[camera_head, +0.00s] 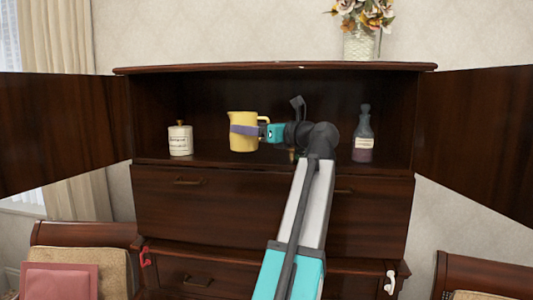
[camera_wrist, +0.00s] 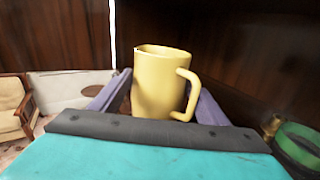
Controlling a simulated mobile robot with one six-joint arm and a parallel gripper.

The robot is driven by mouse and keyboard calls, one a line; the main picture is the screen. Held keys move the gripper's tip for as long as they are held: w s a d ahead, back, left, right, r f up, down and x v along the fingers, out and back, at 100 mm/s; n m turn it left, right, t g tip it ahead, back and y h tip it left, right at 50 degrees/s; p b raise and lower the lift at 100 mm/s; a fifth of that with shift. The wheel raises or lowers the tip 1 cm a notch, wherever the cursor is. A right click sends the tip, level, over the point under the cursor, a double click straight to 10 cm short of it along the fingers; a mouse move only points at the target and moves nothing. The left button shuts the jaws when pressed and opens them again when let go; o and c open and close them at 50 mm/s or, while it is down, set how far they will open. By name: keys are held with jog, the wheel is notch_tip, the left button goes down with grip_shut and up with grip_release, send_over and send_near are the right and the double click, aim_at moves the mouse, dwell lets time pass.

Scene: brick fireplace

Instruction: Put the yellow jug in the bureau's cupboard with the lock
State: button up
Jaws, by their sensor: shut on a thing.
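The yellow jug (camera_head: 240,117) is upright inside the open upper cupboard (camera_head: 275,67) of the dark wooden bureau. My gripper (camera_head: 244,130) is shut on it, with its purple fingers around the jug's body. The jug also shows between the fingers in the wrist view (camera_wrist: 158,85), its handle to the right. The jug's base is close to the cupboard floor; I cannot tell whether it touches. Both cupboard doors, left (camera_head: 60,130) and right (camera_head: 480,135), stand open. I cannot make out a lock on them.
A white lidded jar (camera_head: 180,139) stands left of the jug, and a dark bottle (camera_head: 364,135) stands to the right. A flower vase (camera_head: 361,44) is on top of the bureau. The drawer (camera_head: 225,215) below is shut. Chairs stand at both lower sides.

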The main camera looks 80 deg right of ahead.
jog(key=shift+d, duration=0.1)
jog(key=w+d+f+p, duration=0.1)
jog(key=w+d+p, duration=0.1)
jog(key=w+d, duration=0.8)
jog(key=shift+d+f+p, duration=0.2)
jog(key=shift+d+p, duration=0.2)
jog(key=shift+d, duration=0.8)
jog(key=shift+f, duration=0.15)
jog(key=shift+f+p, duration=0.5)
jog(key=shift+f, duration=1.1)
jog(key=o, duration=1.5)
jog(key=shift+f, duration=0.15)
jog(key=shift+o, duration=0.2)
jog(key=shift+s, duration=0.1)
